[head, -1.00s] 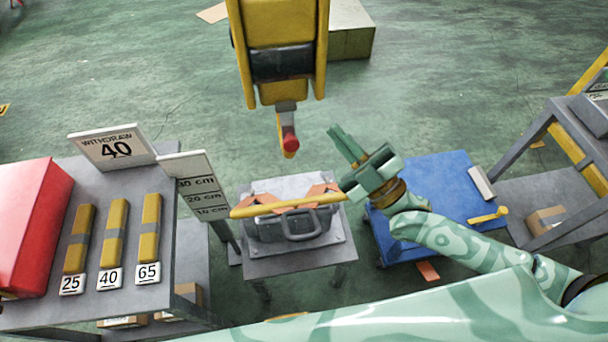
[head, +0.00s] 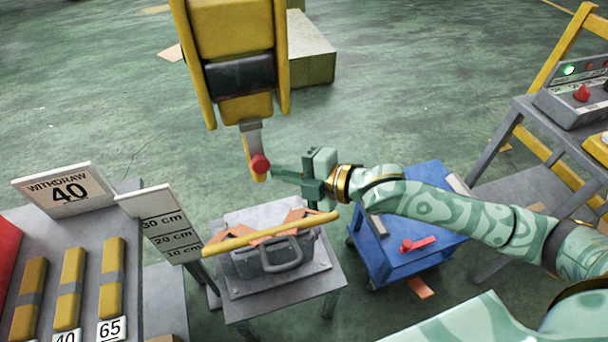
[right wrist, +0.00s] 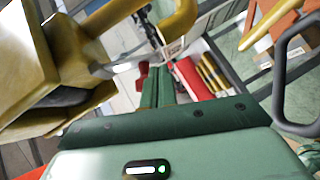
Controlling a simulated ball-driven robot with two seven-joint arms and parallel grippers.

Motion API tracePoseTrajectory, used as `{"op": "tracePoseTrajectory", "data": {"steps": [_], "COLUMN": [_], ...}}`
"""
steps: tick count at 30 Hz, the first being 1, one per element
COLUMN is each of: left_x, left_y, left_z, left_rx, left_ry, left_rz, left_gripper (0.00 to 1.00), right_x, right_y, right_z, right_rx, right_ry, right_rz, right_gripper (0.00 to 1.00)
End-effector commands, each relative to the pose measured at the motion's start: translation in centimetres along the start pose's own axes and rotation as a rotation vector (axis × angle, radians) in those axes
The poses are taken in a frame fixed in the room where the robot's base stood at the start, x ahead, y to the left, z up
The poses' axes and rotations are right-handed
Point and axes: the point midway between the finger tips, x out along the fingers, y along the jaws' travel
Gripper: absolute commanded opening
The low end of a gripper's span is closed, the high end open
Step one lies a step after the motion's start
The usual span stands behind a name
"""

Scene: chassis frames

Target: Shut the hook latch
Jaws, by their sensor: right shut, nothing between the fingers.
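The yellow hoist block (head: 232,60) hangs at the upper middle of the head view. Its hook (head: 250,145) points down and carries a red knob (head: 260,163) near its lower end. I cannot tell how far the latch stands open. My right gripper (head: 276,172) is shut and empty, its fingertips just right of the red knob. In the right wrist view the shut fingers (right wrist: 163,85) point away from the camera, with a red piece (right wrist: 141,75) close to their tips and the yellow hook (right wrist: 165,25) above. Contact is unclear. My left gripper is out of view.
A grey case (head: 270,255) with a yellow bar (head: 272,233) across it stands on a small table below the hook. A blue cart (head: 400,260) with a red handle (head: 418,244) is to its right. A control box (head: 575,105) stands far right.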

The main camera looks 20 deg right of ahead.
Motion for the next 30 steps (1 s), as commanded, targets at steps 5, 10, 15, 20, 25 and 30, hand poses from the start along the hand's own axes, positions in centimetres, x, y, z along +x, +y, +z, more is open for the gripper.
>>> {"op": "tracePoseTrajectory", "data": {"steps": [5,10,15,20,25,30], "left_x": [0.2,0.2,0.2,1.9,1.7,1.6], "left_y": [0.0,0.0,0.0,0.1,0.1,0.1], "left_z": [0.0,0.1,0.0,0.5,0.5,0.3], "left_rx": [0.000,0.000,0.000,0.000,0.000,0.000], "left_ry": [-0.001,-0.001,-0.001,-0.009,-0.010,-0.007], "left_rz": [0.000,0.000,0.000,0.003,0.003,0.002], "left_gripper": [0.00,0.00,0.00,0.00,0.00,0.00], "right_x": [1.5,1.8,1.8,2.5,3.9,4.4], "right_y": [-0.1,-0.1,-0.1,-0.9,-0.4,-0.6], "right_z": [0.0,0.0,0.0,0.7,2.1,2.7], "right_rx": [0.000,0.000,0.000,-0.047,-0.097,-0.093], "right_ry": [0.000,0.001,0.000,-0.001,-0.002,0.000], "right_rz": [-0.001,-0.002,-0.001,0.049,0.094,0.094], "right_gripper": [0.00,0.00,0.00,0.00,0.00,0.00]}}
